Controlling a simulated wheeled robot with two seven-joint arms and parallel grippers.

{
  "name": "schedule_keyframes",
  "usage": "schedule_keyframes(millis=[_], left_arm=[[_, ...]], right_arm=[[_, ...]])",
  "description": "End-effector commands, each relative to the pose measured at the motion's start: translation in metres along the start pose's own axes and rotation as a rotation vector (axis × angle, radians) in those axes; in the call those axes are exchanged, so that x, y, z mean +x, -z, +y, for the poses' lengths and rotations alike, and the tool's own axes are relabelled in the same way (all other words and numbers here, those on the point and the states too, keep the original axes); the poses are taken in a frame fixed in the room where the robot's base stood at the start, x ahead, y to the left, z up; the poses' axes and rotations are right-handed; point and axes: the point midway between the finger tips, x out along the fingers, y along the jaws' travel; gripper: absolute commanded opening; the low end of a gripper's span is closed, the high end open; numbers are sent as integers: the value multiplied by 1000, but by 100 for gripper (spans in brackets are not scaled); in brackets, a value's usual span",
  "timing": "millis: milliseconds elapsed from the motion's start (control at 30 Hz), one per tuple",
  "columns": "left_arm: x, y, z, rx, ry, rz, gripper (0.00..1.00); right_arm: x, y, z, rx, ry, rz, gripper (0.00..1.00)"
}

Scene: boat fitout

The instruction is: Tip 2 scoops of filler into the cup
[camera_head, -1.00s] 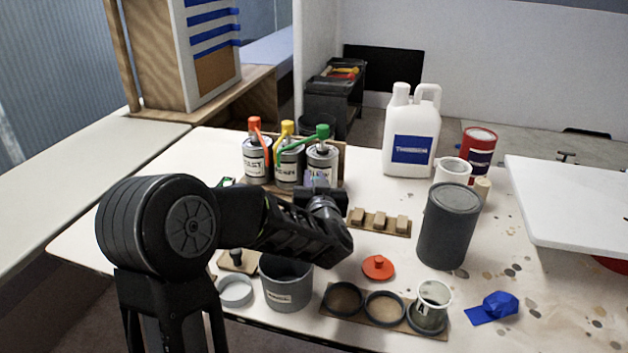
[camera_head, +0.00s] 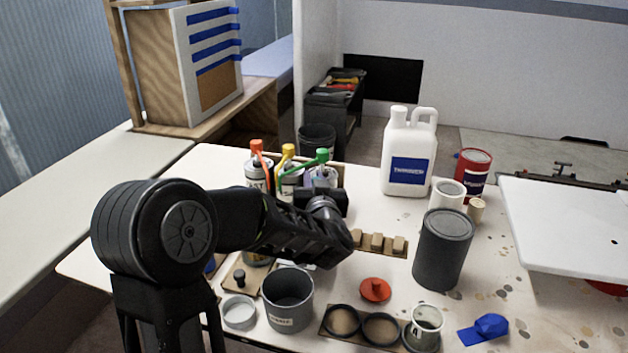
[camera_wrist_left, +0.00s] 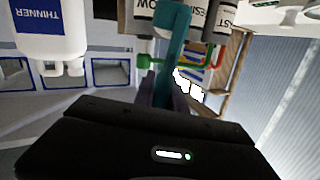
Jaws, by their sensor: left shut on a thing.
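In the head view my forearm and wrist hide the fingers and the held thing, in front of the pump bottles. An open grey tub (camera_head: 288,312) with a label, its inside not clearly visible, stands at the front of the table. A small labelled cup (camera_head: 427,319) stands upright in the right ring of a board, apart from the gripper. My right gripper is not in view.
A pale lid (camera_head: 239,312) lies left of the tub, a red lid (camera_head: 375,289) to its right. Pump bottles (camera_head: 258,172) are behind my wrist.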

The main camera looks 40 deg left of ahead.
Motion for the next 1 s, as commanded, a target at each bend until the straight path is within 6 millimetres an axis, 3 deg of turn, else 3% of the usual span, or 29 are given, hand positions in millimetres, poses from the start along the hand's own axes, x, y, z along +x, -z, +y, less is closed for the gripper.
schedule_keyframes(millis=[367, 533, 667, 767, 900, 1000], left_arm=[[0, 0, 0, 0, 1, 1, 0], [4, 3, -16, -2, 27, -2, 0], [8, 9, -48, -6, 74, -8, 0], [7, 12, -85, -10, 114, -13, 0], [-2, 11, -135, -11, 140, -17, 0], [-13, 8, -160, -10, 134, -17, 0]], right_arm=[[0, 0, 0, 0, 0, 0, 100], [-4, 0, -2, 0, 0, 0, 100], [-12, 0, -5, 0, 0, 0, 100], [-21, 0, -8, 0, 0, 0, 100], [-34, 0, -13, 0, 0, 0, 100], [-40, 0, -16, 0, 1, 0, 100]])
